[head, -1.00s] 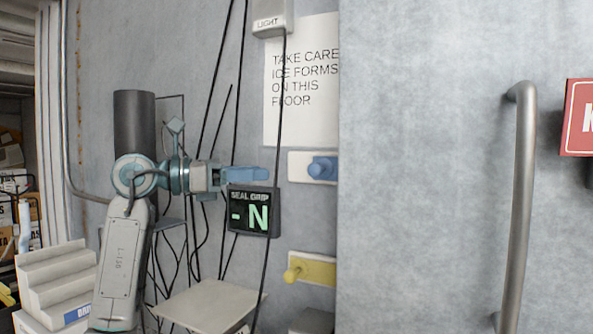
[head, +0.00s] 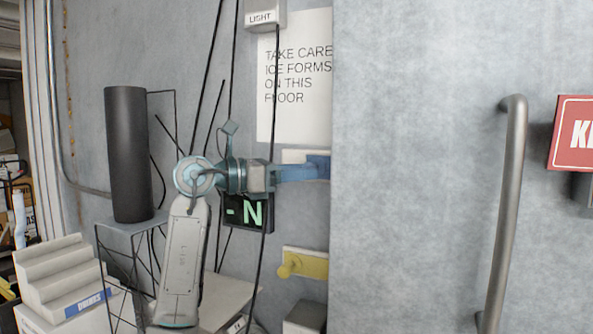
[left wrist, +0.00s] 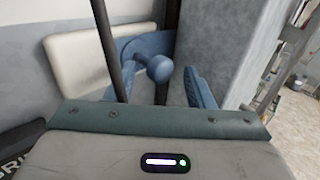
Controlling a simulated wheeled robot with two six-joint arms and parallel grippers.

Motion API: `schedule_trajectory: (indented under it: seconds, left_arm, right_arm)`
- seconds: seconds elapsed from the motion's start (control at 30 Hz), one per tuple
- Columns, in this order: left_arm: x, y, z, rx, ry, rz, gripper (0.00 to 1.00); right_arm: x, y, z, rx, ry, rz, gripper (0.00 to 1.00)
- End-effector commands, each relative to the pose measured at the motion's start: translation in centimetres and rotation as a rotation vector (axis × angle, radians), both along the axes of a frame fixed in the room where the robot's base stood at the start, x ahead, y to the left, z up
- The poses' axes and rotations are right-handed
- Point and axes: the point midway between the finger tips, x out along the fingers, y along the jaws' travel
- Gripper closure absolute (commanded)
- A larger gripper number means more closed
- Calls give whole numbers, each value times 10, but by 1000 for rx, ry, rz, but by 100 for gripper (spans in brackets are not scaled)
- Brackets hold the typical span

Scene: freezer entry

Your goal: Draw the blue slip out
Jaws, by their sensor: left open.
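The blue slip (left wrist: 150,44) with its round knob is on a white plate (left wrist: 82,62) in the left wrist view. In the head view, the blue slip (head: 319,160) is mostly hidden behind my left gripper (head: 318,170). My left gripper's blue fingers also show in the left wrist view (left wrist: 168,72), spread apart with the knob seen between them. I cannot tell whether a finger touches the knob. My right gripper is in neither view.
A yellow slip (head: 304,264) with a knob is lower on the wall. A dark display (head: 248,212) is just below my left gripper. Thin black cables hang close by. A large door panel with a grey handle (head: 508,210) stands right.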

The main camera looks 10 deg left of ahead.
Motion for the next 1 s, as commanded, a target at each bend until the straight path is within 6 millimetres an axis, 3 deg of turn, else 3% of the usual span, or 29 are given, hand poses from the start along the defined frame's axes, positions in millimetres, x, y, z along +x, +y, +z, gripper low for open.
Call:
schedule_trajectory:
  seconds: [0.03, 0.27, 0.47, 0.73, 1.0]
  left_arm:
    - [0, 0, 0, 0, 0, 0, 54]
    - [0, 0, 0, 0, 0, 0, 99]
    - [1, 5, 0, 0, 0, 1, 100]
    - [9, 47, 0, 0, -1, 4, 100]
    - [10, 52, 1, -1, -3, 2, 100]
  right_arm:
    - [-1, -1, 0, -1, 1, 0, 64]
    - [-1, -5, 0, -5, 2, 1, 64]
    - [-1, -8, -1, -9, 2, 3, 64]
    - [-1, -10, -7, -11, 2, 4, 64]
    - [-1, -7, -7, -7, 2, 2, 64]
